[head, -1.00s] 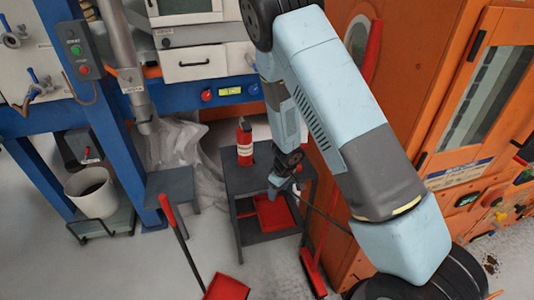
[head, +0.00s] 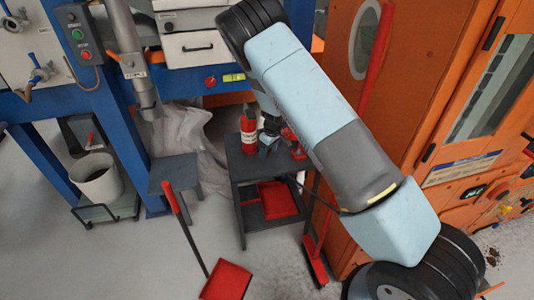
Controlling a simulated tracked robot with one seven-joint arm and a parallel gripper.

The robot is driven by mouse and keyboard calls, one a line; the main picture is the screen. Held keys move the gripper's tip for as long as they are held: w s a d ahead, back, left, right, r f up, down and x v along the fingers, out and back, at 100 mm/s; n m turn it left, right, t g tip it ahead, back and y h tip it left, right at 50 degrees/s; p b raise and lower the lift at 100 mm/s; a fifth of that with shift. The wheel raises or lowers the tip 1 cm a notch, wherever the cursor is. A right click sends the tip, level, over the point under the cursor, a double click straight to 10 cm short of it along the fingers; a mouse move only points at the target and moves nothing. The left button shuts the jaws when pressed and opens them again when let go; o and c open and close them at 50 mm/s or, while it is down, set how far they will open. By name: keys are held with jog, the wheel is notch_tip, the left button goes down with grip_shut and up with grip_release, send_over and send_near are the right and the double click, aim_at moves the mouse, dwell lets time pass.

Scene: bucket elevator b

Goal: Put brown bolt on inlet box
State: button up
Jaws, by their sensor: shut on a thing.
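My gripper (head: 266,146) is small in the head view, above the top of the dark grey two-level stand (head: 245,172), just right of a red bottle-like canister (head: 248,134). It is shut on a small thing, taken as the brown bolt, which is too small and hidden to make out. No other brown bolt shows. I cannot tell for sure which thing is the inlet box; a pale box with a handled front (head: 197,47) sits on the blue frame at the back.
A red tray (head: 278,200) lies on the stand's lower shelf. A red dustpan (head: 227,280) is on the floor, with a red brush (head: 316,262) beside the orange cabinet (head: 335,120). A white bucket (head: 96,180) stands at left. Open floor lies in front.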

jog(key=shift+w+a, duration=0.25)
jog(key=shift+w, duration=0.95)
jog(key=shift+f, duration=1.7)
jog(key=shift+s+f, duration=0.1)
jog(key=o, duration=1)
jog(key=shift+o, duration=0.2)
